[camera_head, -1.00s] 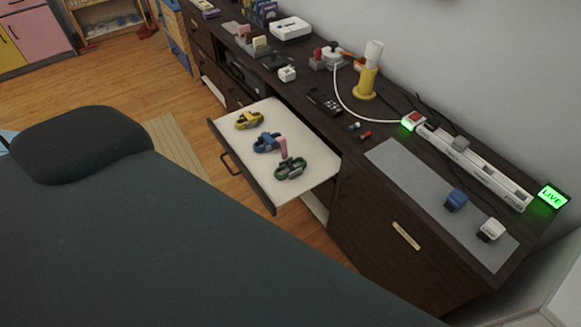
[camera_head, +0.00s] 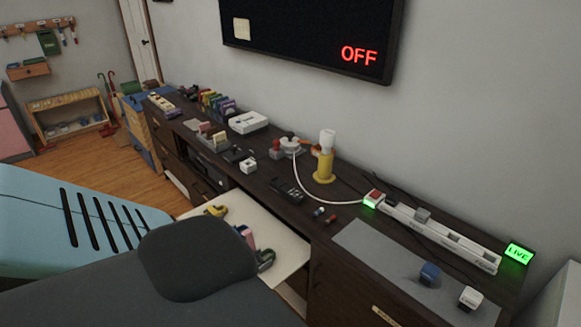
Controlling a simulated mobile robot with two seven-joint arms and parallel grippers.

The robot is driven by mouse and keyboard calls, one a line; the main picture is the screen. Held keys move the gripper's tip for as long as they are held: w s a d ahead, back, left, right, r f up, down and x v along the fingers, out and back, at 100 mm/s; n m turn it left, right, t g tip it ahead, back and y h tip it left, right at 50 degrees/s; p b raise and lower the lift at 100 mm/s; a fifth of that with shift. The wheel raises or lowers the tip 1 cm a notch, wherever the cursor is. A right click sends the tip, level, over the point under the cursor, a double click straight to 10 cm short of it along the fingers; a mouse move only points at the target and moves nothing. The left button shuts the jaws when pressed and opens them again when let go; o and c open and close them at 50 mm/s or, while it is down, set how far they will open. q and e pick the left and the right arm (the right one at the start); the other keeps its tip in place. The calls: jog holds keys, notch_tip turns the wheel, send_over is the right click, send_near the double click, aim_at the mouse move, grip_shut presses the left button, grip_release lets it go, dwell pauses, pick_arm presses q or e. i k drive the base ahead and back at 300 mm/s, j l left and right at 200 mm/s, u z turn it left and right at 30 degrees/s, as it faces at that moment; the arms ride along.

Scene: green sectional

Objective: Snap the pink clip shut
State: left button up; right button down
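A small pink piece (camera_head: 247,237), which may be the pink clip, shows in the open drawer (camera_head: 283,238), beside a green clip (camera_head: 266,261). A dark rounded shape in the foreground hides most of this group, so I cannot tell whether the pink piece is open or shut. A yellow clip (camera_head: 217,211) lies at the drawer's far left end. The blue clip is hidden now. Neither of my grippers is in view.
A dark sideboard (camera_head: 345,283) runs along the wall. On it are a yellow cylinder with a white top (camera_head: 325,160), a white power strip (camera_head: 440,235), a green LIVE sign (camera_head: 517,254) and a grey mat (camera_head: 385,262). A wall screen (camera_head: 310,35) reads OFF.

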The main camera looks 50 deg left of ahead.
aim_at(248, 234)
jog(key=j+z, duration=0.4)
jog(key=k+j+z, duration=0.1)
jog(key=j+z, duration=0.4)
jog(key=j, duration=0.15)
jog(key=k+j+z, duration=0.15)
jog(key=j, duration=0.15)
jog(key=k+j+z, duration=0.15)
jog(key=j, duration=0.15)
jog(key=k+j, duration=0.1)
jog(key=j, duration=0.2)
jog(key=k+j+z, duration=0.15)
jog(key=j, duration=0.15)
jog(key=k+j, duration=0.1)
jog(key=j, duration=0.15)
jog(key=k+j, duration=0.2)
jog(key=j, duration=0.15)
jog(key=k+j, duration=0.15)
jog(key=j, duration=0.25)
jog(key=k+j, duration=0.2)
jog(key=j, duration=0.15)
jog(key=k+j+z, duration=0.1)
jog(key=j, duration=0.25)
jog(key=k+j, duration=0.3)
